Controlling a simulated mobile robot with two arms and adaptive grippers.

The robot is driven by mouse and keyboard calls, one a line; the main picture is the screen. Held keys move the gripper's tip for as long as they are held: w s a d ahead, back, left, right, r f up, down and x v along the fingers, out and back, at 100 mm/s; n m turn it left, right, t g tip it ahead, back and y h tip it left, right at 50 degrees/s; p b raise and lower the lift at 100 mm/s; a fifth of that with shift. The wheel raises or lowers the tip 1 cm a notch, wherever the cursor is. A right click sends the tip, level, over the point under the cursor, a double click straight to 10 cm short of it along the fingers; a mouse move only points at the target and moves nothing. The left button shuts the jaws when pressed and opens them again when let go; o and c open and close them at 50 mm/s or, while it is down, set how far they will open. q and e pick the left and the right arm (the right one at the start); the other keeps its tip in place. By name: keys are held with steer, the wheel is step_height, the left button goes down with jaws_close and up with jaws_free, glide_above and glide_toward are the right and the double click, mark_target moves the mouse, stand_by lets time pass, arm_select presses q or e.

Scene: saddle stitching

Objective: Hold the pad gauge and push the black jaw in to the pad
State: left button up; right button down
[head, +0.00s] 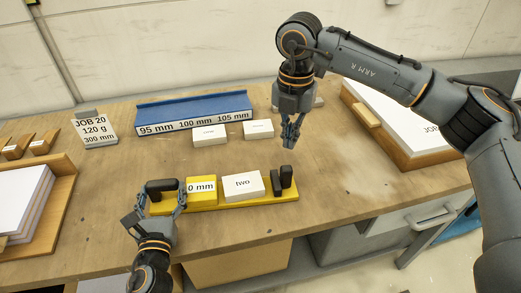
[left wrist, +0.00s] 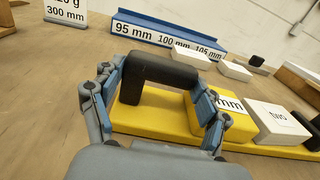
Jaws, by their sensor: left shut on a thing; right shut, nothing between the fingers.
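The yellow pad gauge (head: 225,203) lies on the bench, with a black handle (head: 162,185) at its left end. My left gripper (head: 166,198) is shut on this handle; the left wrist view shows the fingers on both sides of the handle (left wrist: 165,68). A raised yellow block (head: 202,183) with a partly hidden "mm" label stands beside the handle. A white pad marked "two" (head: 243,185) lies right of the block. Two black upright pieces, the jaw (head: 276,184) among them, stand just right of the pad. My right gripper (head: 290,143) is shut and empty, above and behind them.
A blue rack (head: 195,107) marked 95, 100 and 105 mm stands behind, with white pads (head: 209,135) in front. A job sign (head: 96,131) stands at the back left. Paper trays flank the bench, left (head: 52,215) and right (head: 385,140). The bench right of the gauge is clear.

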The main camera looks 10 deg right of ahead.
mark_target(286, 168)
steer(key=shift+d+f+m+y, duration=0.2)
steer(key=shift+f+m+y, duration=0.2)
steer(key=shift+m, duration=0.1)
steer(key=d+f+m+y, duration=0.2)
steer(key=d+m+y, duration=0.3)
steer(key=d+m, duration=0.45)
steer(key=shift+m, duration=0.65)
steer(key=x, duration=0.6)
steer(key=d+x, duration=0.1)
steer(key=x, duration=0.3)
steer(key=shift+s+f, duration=0.15)
steer(key=shift+f, duration=0.15)
arm_select(q)
steer(key=shift+d, duration=0.1)
arm_select(e)
steer(key=shift+a, duration=3.35)
arm_select(q)
steer(key=shift+d, duration=0.15)
arm_select(e)
steer(key=shift+a, duration=0.4)
steer(key=shift+d+r, duration=0.1)
arm_select(q)
steer(key=shift+a, duration=0.2)
arm_select(e)
steer(key=shift+d+r, duration=0.3)
steer(key=shift+d, duration=0.45)
steer(key=shift+d+r, duration=0.35)
steer(key=shift+d, duration=0.4)
steer(key=shift+d+r, duration=0.3)
steer(key=shift+d, duration=0.4)
